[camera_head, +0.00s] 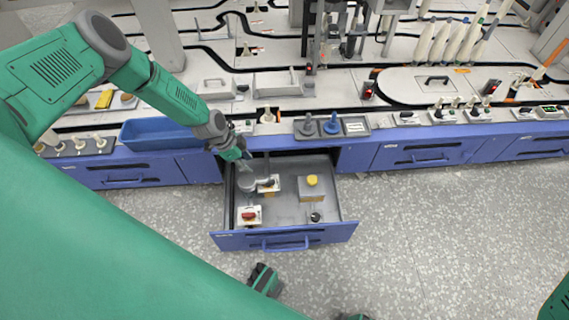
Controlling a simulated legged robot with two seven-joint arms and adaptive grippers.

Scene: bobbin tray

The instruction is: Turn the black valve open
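The open blue drawer (284,240) holds several small fittings. My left gripper (262,184) reaches down into its left side. It is beside or over a small pale block (269,189) with a dark part on top, which may be the black valve. The gripper covers part of this block, and I cannot tell whether they touch or whether the fingers are open.
A small dark round part (315,217) lies at the drawer's front right. Above, the counter carries a blue bin (158,136), a tray with dark and blue cones (331,124), and several switches. The drawer's middle floor and the speckled floor at right are clear.

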